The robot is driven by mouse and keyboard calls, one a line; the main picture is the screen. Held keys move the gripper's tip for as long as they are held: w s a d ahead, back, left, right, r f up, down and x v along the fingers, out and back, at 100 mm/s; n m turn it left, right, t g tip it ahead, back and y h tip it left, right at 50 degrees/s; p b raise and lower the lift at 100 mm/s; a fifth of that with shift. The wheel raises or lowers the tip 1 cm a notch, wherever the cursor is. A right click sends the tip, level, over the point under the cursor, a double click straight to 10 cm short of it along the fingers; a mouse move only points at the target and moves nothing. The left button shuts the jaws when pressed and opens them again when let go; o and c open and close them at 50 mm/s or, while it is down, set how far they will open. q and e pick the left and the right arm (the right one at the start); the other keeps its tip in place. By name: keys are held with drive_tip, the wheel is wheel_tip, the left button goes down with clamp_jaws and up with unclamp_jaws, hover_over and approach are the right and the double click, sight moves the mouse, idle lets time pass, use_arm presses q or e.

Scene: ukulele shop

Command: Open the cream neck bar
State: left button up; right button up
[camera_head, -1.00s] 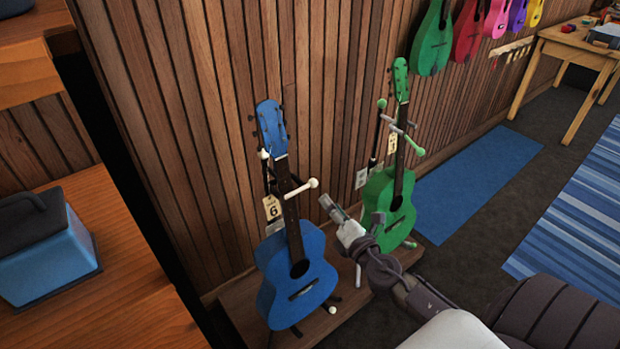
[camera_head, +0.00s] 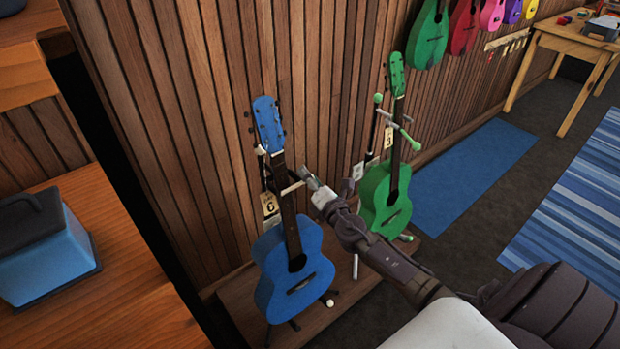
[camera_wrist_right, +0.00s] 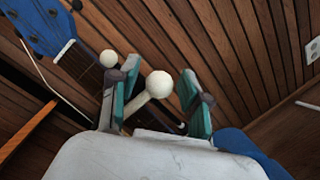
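The cream neck bar (camera_head: 291,189) crosses in front of the neck of the blue guitar (camera_head: 292,270), which stands upright on its stand. My right gripper (camera_head: 308,180) is at the bar's right end and hides its ball tip in the head view. In the right wrist view, the cream ball tip (camera_wrist_right: 159,84) and part of the bar lie between the two teal-padded fingers (camera_wrist_right: 163,100). The fingers are apart, with a visible gap at the right finger. A second cream ball (camera_wrist_right: 108,58) shows beyond the left finger. My left gripper is not in view.
A green guitar (camera_head: 386,198) with a green-tipped bar stands close to the right of my right arm. Both stand on a low wooden platform (camera_head: 235,293) against the slatted wall. A blue box (camera_head: 45,255) sits on a wooden counter at left.

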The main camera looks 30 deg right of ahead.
clamp_jaws()
drive_tip(key=shift+s, duration=0.1)
